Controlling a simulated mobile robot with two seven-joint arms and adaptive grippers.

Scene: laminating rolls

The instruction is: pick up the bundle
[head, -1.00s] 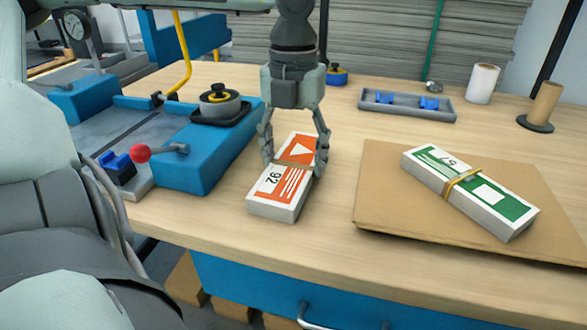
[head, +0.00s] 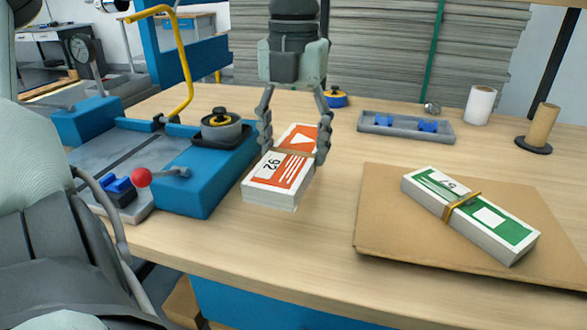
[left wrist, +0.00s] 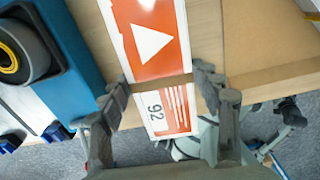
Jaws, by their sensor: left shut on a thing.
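A white bundle with an orange printed face marked 92 (head: 280,172) sits between the fingers of my left gripper (head: 293,145). The gripper points down and is shut on the bundle's long sides near its middle, where a tan band crosses it. The bundle appears held a little above the tabletop, nearly level. In the left wrist view the orange bundle (left wrist: 150,45) runs between my left fingers (left wrist: 160,90). A second bundle, green and white with a yellowish band (head: 490,222), lies on a brown board to the right. I cannot make out my right gripper.
The brown board (head: 390,225) covers the right of the wooden table. A blue machine (head: 185,185) with a red-knobbed lever stands at left. Behind are a grey tray (head: 375,127), a white roll (head: 480,105) and a brown core (head: 543,125). Bare tabletop lies in front (head: 250,240).

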